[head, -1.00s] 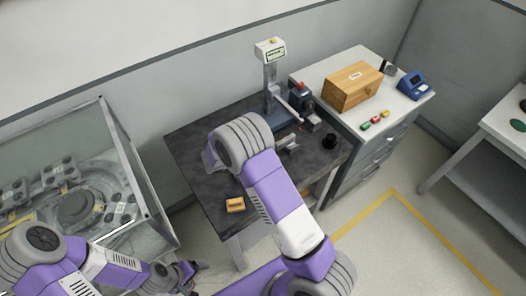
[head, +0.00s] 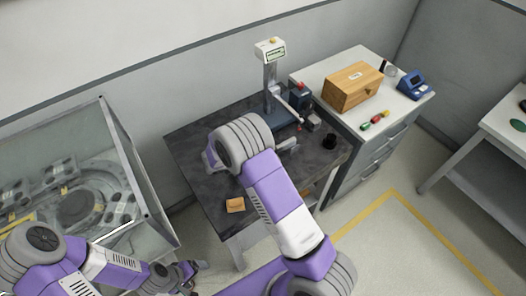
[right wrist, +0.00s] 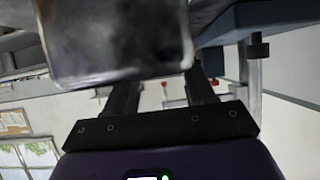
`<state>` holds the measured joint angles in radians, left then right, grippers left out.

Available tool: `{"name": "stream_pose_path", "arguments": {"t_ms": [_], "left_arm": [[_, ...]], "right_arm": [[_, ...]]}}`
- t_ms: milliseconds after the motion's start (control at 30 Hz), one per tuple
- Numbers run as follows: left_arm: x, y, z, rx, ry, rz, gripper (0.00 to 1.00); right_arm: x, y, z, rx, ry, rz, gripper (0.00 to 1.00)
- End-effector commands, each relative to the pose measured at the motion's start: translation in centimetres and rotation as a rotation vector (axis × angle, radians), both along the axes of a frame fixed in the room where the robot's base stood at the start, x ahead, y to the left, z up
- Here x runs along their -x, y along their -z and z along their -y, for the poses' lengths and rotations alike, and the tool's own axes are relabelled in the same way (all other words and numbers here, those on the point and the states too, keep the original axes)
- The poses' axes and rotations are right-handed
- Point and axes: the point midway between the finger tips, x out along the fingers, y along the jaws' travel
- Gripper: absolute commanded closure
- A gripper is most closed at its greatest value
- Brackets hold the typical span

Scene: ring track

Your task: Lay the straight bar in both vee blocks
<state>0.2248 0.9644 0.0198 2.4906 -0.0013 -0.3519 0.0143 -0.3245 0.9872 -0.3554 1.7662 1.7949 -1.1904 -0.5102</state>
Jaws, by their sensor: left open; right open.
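A thin silver bar (head: 289,106) shows slanted beside the height gauge on the dark bench; I cannot tell whether it is the straight bar or part of the gauge. Small grey pieces (head: 287,144) lie partly behind my right arm; I cannot make out the vee blocks for certain. My left gripper (head: 192,277) is open and empty, low at the left, away from the bench.
The dark bench (head: 196,172) carries a height gauge (head: 271,72), an orange-brown block (head: 235,205) at its front and a black cup (head: 329,141). A cabinet (head: 345,121) with a wooden box (head: 352,86) adjoins its right side. A glass-walled case (head: 142,190) stands left.

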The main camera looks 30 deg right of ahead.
Motion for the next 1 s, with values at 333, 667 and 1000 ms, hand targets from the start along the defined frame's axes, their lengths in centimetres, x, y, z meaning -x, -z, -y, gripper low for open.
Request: {"name": "stream_pose_path", "arguments": {"t_ms": [333,667,1000], "left_arm": [[0.0,-0.6,0.0,0.000,0.000,0.000,0.12],[0.0,-1.0,0.0,0.000,0.000,0.000,0.12],[0.0,-1.0,0.0,0.000,0.000,0.000,0.12]], "right_arm": [[0.4,-3.3,-5.5,-0.002,-0.003,0.003,0.46],[0.9,-5.7,-10.0,0.000,0.000,0.001,0.46],[1.0,-5.9,-10.6,0.000,0.000,0.000,0.46]]}}
